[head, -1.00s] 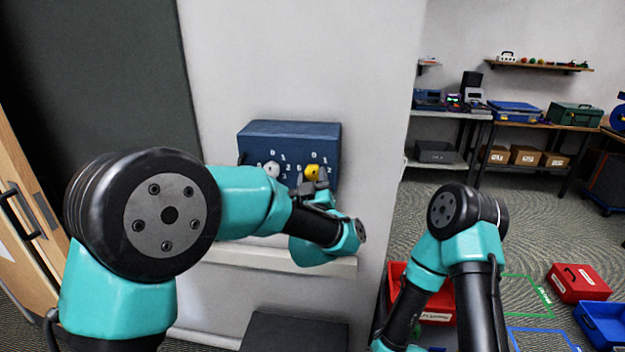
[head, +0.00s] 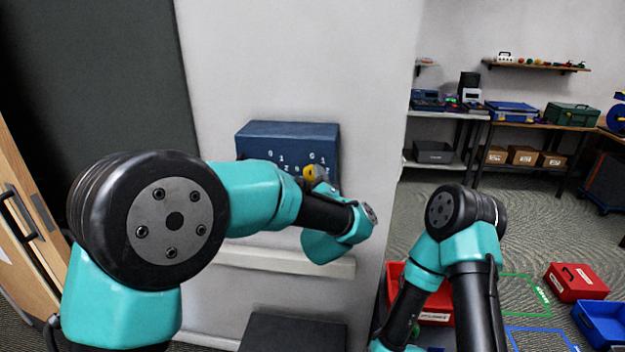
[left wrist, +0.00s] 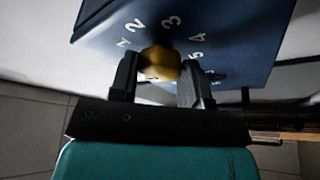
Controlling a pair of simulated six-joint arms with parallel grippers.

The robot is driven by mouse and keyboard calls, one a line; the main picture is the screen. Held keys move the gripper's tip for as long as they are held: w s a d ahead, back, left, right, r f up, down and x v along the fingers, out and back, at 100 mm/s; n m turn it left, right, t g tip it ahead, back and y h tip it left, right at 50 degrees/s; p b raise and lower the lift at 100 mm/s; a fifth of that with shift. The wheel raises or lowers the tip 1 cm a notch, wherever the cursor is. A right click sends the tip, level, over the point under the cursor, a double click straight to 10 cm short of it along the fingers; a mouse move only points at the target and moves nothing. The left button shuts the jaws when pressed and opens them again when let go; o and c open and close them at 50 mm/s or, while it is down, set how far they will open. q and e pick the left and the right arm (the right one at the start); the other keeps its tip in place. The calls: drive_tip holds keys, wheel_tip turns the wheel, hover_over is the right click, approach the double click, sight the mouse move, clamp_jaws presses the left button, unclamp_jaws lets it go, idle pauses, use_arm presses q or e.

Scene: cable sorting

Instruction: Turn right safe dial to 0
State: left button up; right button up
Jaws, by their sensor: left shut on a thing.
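Numbers including 2, 3, 4 and 5 show around the dial. The dial's pointer mark cannot be read. The other dial is hidden behind my left arm. My right gripper is out of view.
A ledge (head: 290,262) runs below the safe, with a dark box (head: 292,333) lower down. A red bin (head: 432,312) stands near my right arm. A red case (head: 576,282) and a blue bin (head: 604,324) lie on the floor at right.

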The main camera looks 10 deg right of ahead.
use_arm(q)
drive_tip(key=o, duration=0.9)
drive_tip(key=v, duration=1.7)
drive_tip(key=shift+s+f, duration=0.1)
drive_tip(key=shift+s, duration=0.1)
